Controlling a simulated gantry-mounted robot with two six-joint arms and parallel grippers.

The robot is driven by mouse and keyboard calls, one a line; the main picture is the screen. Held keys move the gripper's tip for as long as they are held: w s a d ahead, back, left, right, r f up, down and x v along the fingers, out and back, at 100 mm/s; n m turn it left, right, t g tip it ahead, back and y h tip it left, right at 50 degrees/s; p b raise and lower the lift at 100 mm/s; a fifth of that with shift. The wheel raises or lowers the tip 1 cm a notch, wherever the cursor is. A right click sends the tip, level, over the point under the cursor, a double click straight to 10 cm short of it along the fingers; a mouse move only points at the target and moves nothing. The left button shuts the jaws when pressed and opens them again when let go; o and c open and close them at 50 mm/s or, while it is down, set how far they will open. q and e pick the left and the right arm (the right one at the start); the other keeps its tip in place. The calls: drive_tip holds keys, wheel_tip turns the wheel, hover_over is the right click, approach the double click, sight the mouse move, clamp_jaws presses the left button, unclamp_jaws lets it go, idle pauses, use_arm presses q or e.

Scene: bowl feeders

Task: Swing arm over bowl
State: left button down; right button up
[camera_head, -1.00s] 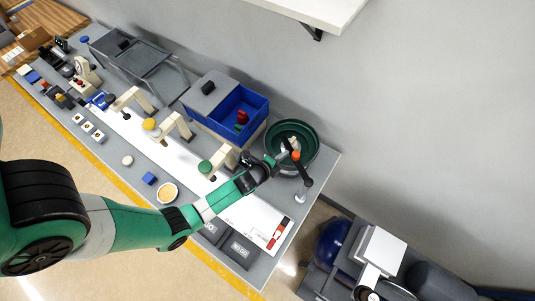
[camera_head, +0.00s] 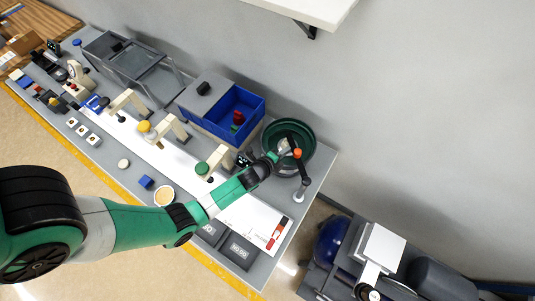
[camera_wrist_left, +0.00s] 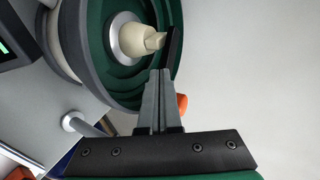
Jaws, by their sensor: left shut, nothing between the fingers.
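The green bowl (camera_head: 300,134) of the feeder stands at the right end of the table. It also shows in the left wrist view (camera_wrist_left: 98,50), with a pale cone-shaped centre (camera_wrist_left: 140,40). A dark swing arm with an orange part (camera_head: 297,153) sits at the bowl's front right, above a post (camera_head: 299,194). My left gripper (camera_head: 285,150) is at the bowl's front edge beside the orange part. In the left wrist view its fingers (camera_wrist_left: 160,85) are closed together, near a dark bar (camera_wrist_left: 173,45). Whether they touch the bar is unclear. My right gripper is not in view.
A blue bin (camera_head: 240,112) with red and green pieces stands left of the bowl. Cream-coloured stands (camera_head: 212,165) with coloured knobs line the table's middle. Dark boxes (camera_head: 238,250) lie at the front edge. Another machine (camera_head: 380,250) stands at the lower right.

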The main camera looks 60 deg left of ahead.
use_arm(q)
drive_tip(key=s+p, duration=0.2)
drive_tip(key=s, duration=0.1)
drive_tip(key=s+a+r+p, duration=0.1)
drive_tip(key=shift+s, duration=0.2)
drive_tip(key=s+a+r+p, duration=0.1)
drive_tip(key=s+r+p, duration=0.2)
drive_tip(key=s, duration=0.5)
drive_tip(key=shift+a+r, duration=0.25)
drive_tip(key=shift+r, duration=0.25)
